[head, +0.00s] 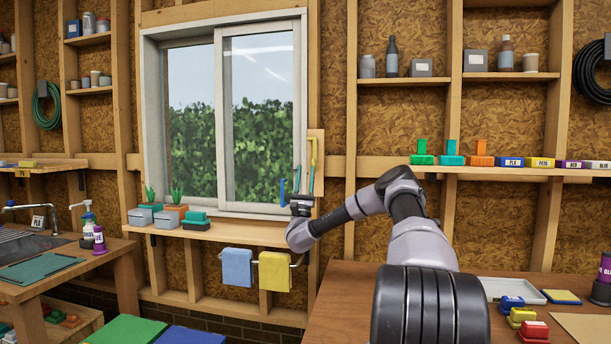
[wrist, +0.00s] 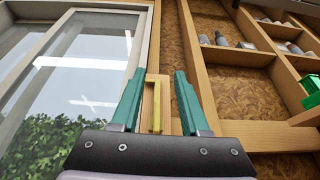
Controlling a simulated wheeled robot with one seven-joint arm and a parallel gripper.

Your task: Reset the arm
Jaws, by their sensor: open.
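My arm reaches up from the bottom of the head view toward the right side of the window frame. My gripper (head: 304,170) is raised in front of a wooden board (head: 317,137) there. In the wrist view, my gripper (wrist: 160,73) has its two teal fingers spread wide apart, with nothing held between them. A yellow bar-like piece (wrist: 155,108) on the board shows in the gap, beyond the fingers. The same yellow piece (head: 314,152) is just above the fingers in the head view. Whether a finger touches it I cannot tell.
The window (head: 233,120) is close on the left. Below are a sill shelf (head: 225,232) with boxes and plants, and a rail with a blue towel (head: 237,267) and yellow towel (head: 274,271). A ledge (head: 500,171) with colored blocks runs right, above a workbench (head: 340,300).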

